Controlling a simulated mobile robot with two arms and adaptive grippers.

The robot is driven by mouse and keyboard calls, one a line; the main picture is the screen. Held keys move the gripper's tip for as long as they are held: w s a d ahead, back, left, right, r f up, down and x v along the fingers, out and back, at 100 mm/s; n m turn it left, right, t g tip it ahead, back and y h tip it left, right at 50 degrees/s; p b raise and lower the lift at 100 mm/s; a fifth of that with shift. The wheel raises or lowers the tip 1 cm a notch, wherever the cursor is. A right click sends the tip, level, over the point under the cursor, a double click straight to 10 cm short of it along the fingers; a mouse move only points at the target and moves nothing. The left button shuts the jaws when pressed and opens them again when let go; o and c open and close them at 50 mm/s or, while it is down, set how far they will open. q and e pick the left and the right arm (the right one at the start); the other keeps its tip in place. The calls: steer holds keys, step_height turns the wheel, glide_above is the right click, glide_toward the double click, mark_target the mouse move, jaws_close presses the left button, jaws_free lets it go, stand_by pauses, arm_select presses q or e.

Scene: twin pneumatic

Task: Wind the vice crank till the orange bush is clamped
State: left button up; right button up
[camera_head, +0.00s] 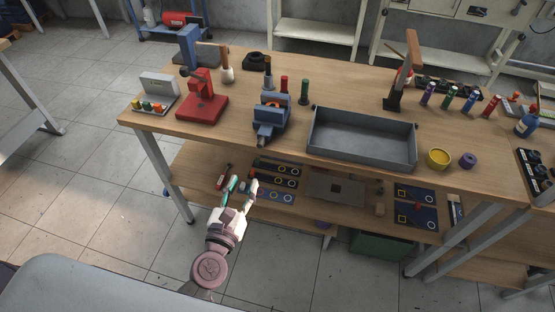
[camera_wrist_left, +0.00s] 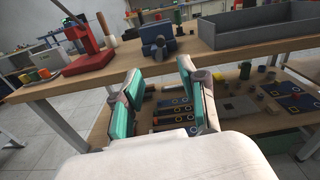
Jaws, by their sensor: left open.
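The blue vice (camera_head: 271,118) stands near the front edge of the wooden bench, left of the grey tray. A small orange spot, apparently the orange bush (camera_head: 269,103), shows between its jaws; whether the jaws touch it is too small to tell. The vice also shows in the left wrist view (camera_wrist_left: 158,38), with its dark crank end (camera_wrist_left: 157,47) facing me. My left gripper (camera_head: 242,187) is open and empty, in front of the bench and lower than the vice, apart from it. Its teal-padded fingers show in the left wrist view (camera_wrist_left: 160,85). My right gripper is out of view.
A red press (camera_head: 203,100) stands left of the vice, with a grey box with coloured knobs (camera_head: 158,90) beyond it. The grey tray (camera_head: 362,154) is to the right. The bench's front edge and lower shelf (camera_head: 340,208) with dark panels lie close to my left gripper.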

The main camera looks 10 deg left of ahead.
arm_select(q)
steer(key=p, duration=0.2)
glide_toward(259, 146)
steer(key=w, duration=0.5)
steer(key=shift+w+d+n, duration=0.1)
steer(key=shift+w+n, duration=0.2)
steer(key=w, duration=0.4)
steer(key=shift+w+f+p, duration=0.1)
steer(key=shift+p, duration=0.3)
steer(key=shift+w+d, duration=0.1)
steer(key=shift+w, duration=0.6)
jaws_close()
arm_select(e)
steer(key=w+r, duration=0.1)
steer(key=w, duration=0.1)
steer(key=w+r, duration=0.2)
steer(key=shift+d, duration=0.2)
